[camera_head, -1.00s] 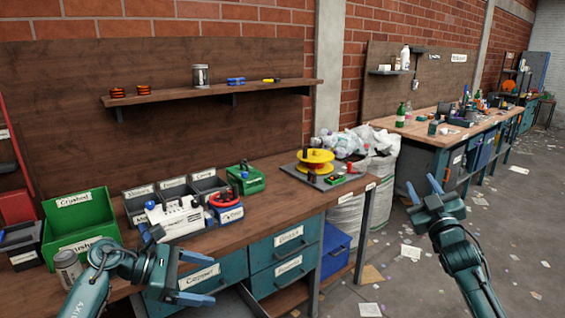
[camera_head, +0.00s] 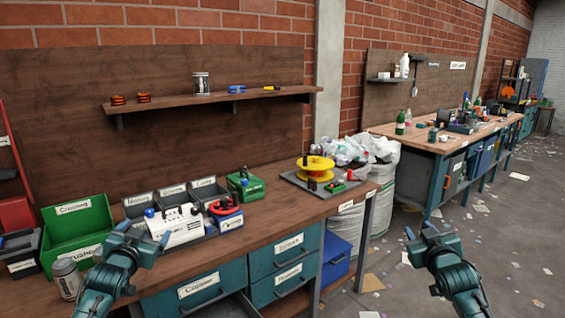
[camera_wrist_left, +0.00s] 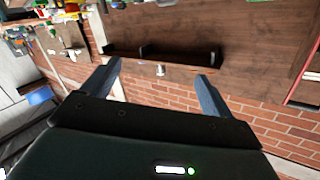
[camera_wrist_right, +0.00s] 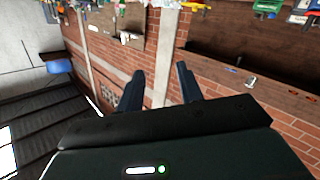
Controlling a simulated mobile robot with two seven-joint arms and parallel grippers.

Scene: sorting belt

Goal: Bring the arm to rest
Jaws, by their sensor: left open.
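My left gripper (camera_head: 147,236) is in front of the workbench, close to the white box-like device (camera_head: 175,226). Its two fingers are spread with nothing between them in the left wrist view (camera_wrist_left: 158,75). My right gripper (camera_head: 410,245) is over the open floor to the right of the workbench. Its fingers are apart and empty in the right wrist view (camera_wrist_right: 160,82), with a narrower gap than the left. I cannot tell whether the left arm touches the bench edge.
The workbench (camera_head: 275,222) holds a green bin (camera_head: 88,222), a can (camera_head: 67,278), small grey bins and a yellow reel (camera_head: 315,165). White sacks (camera_head: 382,180) stand beyond it. A drawer is partly open below. The floor (camera_head: 400,285) at right has scattered papers.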

